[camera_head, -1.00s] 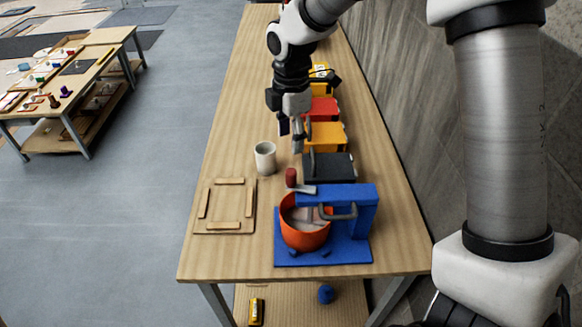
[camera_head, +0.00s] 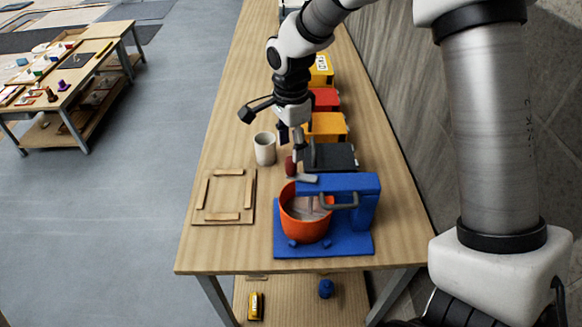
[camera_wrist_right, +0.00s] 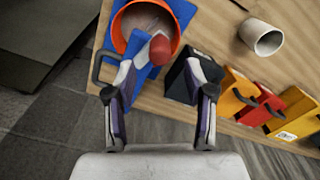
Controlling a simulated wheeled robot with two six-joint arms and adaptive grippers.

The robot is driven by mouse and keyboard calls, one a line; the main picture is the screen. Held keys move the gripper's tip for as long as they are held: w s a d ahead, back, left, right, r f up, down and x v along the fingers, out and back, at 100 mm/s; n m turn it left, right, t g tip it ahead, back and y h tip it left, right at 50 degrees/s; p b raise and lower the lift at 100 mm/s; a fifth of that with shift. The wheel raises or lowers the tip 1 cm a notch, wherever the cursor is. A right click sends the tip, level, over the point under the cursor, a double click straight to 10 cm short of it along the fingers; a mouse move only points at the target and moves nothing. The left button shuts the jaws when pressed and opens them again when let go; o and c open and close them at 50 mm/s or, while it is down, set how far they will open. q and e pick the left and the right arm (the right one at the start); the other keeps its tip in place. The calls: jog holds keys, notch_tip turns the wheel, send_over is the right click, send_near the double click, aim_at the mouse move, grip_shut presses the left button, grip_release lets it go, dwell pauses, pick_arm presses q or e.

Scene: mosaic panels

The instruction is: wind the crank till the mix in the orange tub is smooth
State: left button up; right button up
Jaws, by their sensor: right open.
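A blue mixer stand (camera_head: 360,205) holds the orange tub (camera_head: 288,215), which has a pale greyish mix (camera_head: 303,206) in it. The tub also shows in the right wrist view (camera_wrist_right: 118,32). The crank has a grey arm (camera_head: 307,178) on top and an upright dark red knob (camera_head: 290,168), seen also in the right wrist view (camera_wrist_right: 160,48). My right gripper (camera_head: 291,146) is open just above and behind the knob. In the right wrist view its fingers (camera_wrist_right: 160,94) are spread, with the knob ahead between them. My left gripper is not in view.
A white cup (camera_head: 265,149) stands left of the gripper. Black (camera_head: 335,157), orange (camera_head: 327,127), red (camera_head: 324,99) and yellow (camera_head: 320,70) bins line the wall side. A wooden frame of strips (camera_head: 223,196) lies left of the mixer. A grey handle (camera_head: 340,205) sticks out from the mixer.

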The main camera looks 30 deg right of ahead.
aim_at(291, 159)
notch_tip(291, 159, down, 6)
jog(key=shift+r+p, duration=0.15)
jog(key=shift+p, duration=0.9)
jog(key=shift+f, duration=0.5)
grip_shut()
